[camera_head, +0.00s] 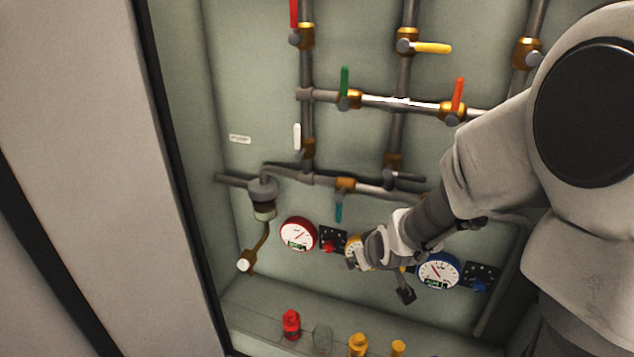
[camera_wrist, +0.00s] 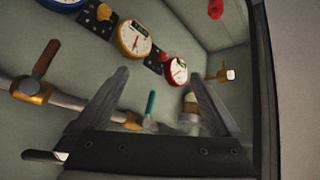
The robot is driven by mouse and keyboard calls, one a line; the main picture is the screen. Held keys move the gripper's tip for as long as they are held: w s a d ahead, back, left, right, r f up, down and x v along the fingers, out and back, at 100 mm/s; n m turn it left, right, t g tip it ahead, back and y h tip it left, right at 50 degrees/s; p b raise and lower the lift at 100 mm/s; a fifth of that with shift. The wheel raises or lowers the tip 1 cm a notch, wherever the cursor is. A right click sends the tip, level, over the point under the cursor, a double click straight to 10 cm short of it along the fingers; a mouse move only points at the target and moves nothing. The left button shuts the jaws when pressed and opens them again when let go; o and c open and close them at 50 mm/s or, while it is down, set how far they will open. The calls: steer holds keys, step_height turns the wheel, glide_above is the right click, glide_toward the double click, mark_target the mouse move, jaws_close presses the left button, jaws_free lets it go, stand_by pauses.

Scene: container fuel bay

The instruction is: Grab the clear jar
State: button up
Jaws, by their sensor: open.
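A clear, see-through jar (camera_head: 322,339) stands on the ledge at the bottom of the bay in the head view, between a red bottle (camera_head: 291,324) and a yellow-orange one (camera_head: 358,345). Its outline is faint against the grey-green ledge. I cannot make it out in the wrist view. My gripper (camera_head: 378,278) is above and to the right of the jar in the head view, in front of the gauges. In the wrist view my gripper (camera_wrist: 160,75) has its two fingers spread wide, with nothing held between them.
Pipes with coloured valve handles cover the back wall. A red gauge (camera_head: 298,234) and a blue gauge (camera_head: 438,271) flank my gripper. A filter bowl (camera_head: 263,210) hangs at the left. Another yellow bottle (camera_head: 398,348) stands on the ledge. The bay's left frame edge (camera_head: 180,180) is near.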

steer(key=w+a+f+t+y+b, duration=0.1)
steer(key=w+a+f, duration=0.15)
steer(key=f, duration=0.85)
steer(key=w+a+f+t+y+b, duration=0.15)
steer(key=a+f, duration=0.25)
steer(key=f, duration=0.7)
steer(key=s+a+f+m+t+b, duration=0.15)
steer(key=s+f, duration=0.25)
steer(key=f, duration=0.4)
steer(key=m+t+h+b, duration=0.2)
steer(key=m+h+b, duration=0.1)
steer(key=h, duration=0.1)
glide_toward(323, 328)
steer(key=shift+y, duration=0.25)
steer(key=x, duration=0.4)
steer(key=shift+w+d+f, duration=0.15)
steer(key=shift+d+f, duration=0.2)
steer(key=shift+d, duration=0.05)
steer(key=shift+a+b+x, duration=0.15)
steer(key=shift+b+x, duration=0.2)
steer(key=shift+x, duration=1.1)
steer(key=shift+a+b+x, duration=0.15)
steer(key=shift+b+x, duration=0.2)
steer(key=shift+x, duration=1.15)
steer(key=shift+r, duration=0.15)
steer(key=shift+c, duration=0.3)
